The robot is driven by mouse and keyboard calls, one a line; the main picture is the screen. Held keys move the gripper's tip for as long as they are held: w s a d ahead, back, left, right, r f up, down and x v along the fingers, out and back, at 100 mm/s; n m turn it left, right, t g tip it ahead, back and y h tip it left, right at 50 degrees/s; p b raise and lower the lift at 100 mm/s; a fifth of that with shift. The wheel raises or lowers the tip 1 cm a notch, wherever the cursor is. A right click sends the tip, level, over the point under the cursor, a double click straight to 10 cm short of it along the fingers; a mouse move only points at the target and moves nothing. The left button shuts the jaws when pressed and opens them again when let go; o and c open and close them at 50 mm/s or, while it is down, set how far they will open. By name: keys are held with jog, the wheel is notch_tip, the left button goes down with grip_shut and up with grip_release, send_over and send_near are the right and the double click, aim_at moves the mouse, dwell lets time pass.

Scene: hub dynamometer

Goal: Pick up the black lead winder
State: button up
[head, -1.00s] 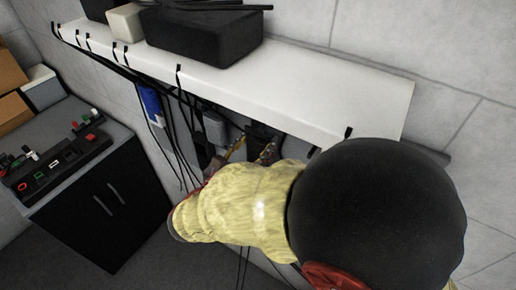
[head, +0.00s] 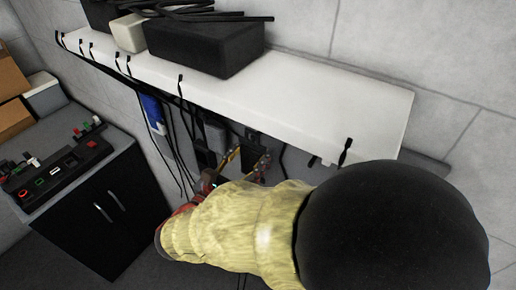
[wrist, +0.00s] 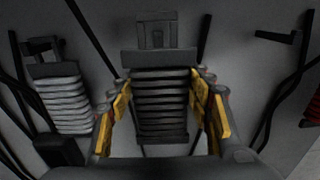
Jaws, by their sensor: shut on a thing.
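The black lead winder (wrist: 160,105), a dark flat body with ribbed windings, is upright in the middle of the wrist view. The yellow-padded fingers of my gripper (wrist: 160,88) are closed on its two sides. In the head view my gripper (head: 246,163) is below the white shelf, with the dark winder (head: 254,137) just beyond its fingertips. My forearm hides part of the area below.
A grey winder (wrist: 63,98) hangs left of the black one, close to the left finger. Black leads (head: 170,140) hang from the white shelf (head: 310,95). A black cabinet (head: 95,215) stands at left.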

jog(key=v, duration=1.5)
